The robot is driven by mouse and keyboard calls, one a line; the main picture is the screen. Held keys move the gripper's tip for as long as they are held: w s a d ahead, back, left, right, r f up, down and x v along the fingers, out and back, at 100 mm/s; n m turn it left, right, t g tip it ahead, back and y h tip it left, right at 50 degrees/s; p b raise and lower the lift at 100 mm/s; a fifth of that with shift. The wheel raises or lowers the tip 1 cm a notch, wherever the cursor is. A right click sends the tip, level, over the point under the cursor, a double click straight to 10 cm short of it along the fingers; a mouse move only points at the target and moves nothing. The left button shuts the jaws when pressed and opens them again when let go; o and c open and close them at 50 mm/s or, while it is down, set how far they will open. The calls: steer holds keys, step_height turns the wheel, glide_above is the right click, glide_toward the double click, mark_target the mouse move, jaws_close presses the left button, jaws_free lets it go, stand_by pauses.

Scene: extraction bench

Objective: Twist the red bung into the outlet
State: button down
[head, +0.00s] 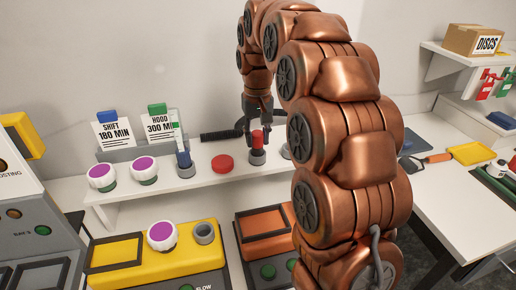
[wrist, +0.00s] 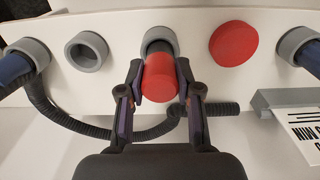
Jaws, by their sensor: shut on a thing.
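My gripper (head: 258,136) is shut on the red bung (head: 257,138) above the white shelf. In the wrist view, the gripper's fingers (wrist: 159,82) sit on either side of the bung's red head (wrist: 160,80). A dark stem shows beyond the head, at a grey ring-shaped holder (wrist: 147,38) on the shelf. The holder also shows directly below the bung in the head view (head: 257,159). The stem appears to stand in it, but its lower end is hidden. An open grey socket (head: 204,233), perhaps the outlet, is on the yellow unit (head: 170,268).
A red disc (head: 222,163) lies beside the holder. A blue tube (head: 183,157) stands in another holder. An empty grey ring (wrist: 86,51) is on the other side. Purple-topped white knobs (head: 102,176) and cards (head: 115,132) are at left. A black hose (wrist: 75,125) runs close by.

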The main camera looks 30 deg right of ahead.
steer(key=shift+r+p, duration=0.55)
steer(key=shift+r, duration=1.4)
steer(key=shift+s+d, duration=0.1)
